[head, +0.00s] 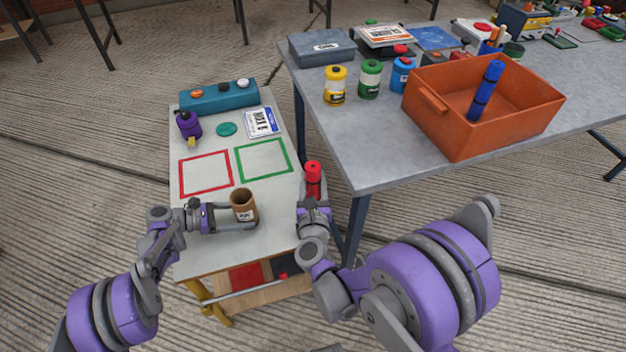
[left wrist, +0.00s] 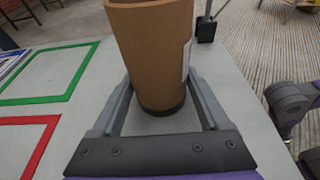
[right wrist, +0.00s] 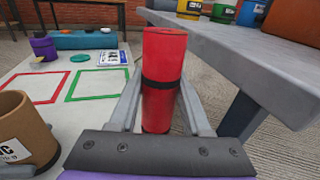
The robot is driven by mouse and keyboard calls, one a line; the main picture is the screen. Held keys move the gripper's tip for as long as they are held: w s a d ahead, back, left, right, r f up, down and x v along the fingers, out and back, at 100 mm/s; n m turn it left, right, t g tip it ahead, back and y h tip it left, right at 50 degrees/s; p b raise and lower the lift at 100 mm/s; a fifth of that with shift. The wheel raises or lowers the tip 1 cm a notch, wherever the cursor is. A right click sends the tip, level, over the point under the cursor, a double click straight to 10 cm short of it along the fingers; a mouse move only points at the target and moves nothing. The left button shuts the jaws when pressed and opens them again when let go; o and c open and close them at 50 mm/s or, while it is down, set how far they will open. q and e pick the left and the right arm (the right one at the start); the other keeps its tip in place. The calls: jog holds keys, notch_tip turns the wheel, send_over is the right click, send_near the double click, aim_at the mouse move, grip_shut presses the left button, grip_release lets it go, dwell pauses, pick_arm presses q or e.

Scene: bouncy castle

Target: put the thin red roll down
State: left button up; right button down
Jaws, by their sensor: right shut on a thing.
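The thin red roll (head: 313,174) is upright with a dark band round its middle. My right gripper (head: 314,198) is shut on it near the right edge of the small table. In the right wrist view the roll (right wrist: 164,75) stands between both fingers. A brown cup-like cylinder (head: 243,205), open at the top and with a white label, stands on the small table. My left gripper (head: 238,216) has its fingers on either side of this cylinder and looks open. The cylinder (left wrist: 152,50) fills the middle of the left wrist view.
The small table (head: 215,252) has a red outlined square (head: 206,174), a green outlined square (head: 263,161), a purple bottle (head: 188,125) and a teal box (head: 219,96). Both squares are empty. The grey table (head: 370,170) at right carries an orange bin (head: 440,120) and several jars.

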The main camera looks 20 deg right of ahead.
pick_arm(q)
jog(key=shift+c, duration=0.2)
pick_arm(e)
jog(key=shift+d+r+h, duration=0.2)
jog(key=shift+r+h, duration=0.1)
jog(key=shift+r, duration=0.25)
jog(key=shift+w+a+r+m, duration=0.1)
jog(key=shift+w+r+m, duration=0.05)
jog(key=shift+r, duration=0.25)
jog(key=shift+w+a+r+m, duration=0.1)
jog(key=shift+w+r+m, duration=0.05)
jog(key=shift+r, duration=0.25)
notch_tip(320, 180, up, 13)
jog(key=y, duration=0.1)
send_over(240, 193)
jog(key=s, duration=0.2)
jog(key=shift+n+t, duration=0.4)
jog(key=f, duration=1.7)
jog(key=shift+s+d+f, duration=0.15)
jog(key=shift+s+f, duration=0.05)
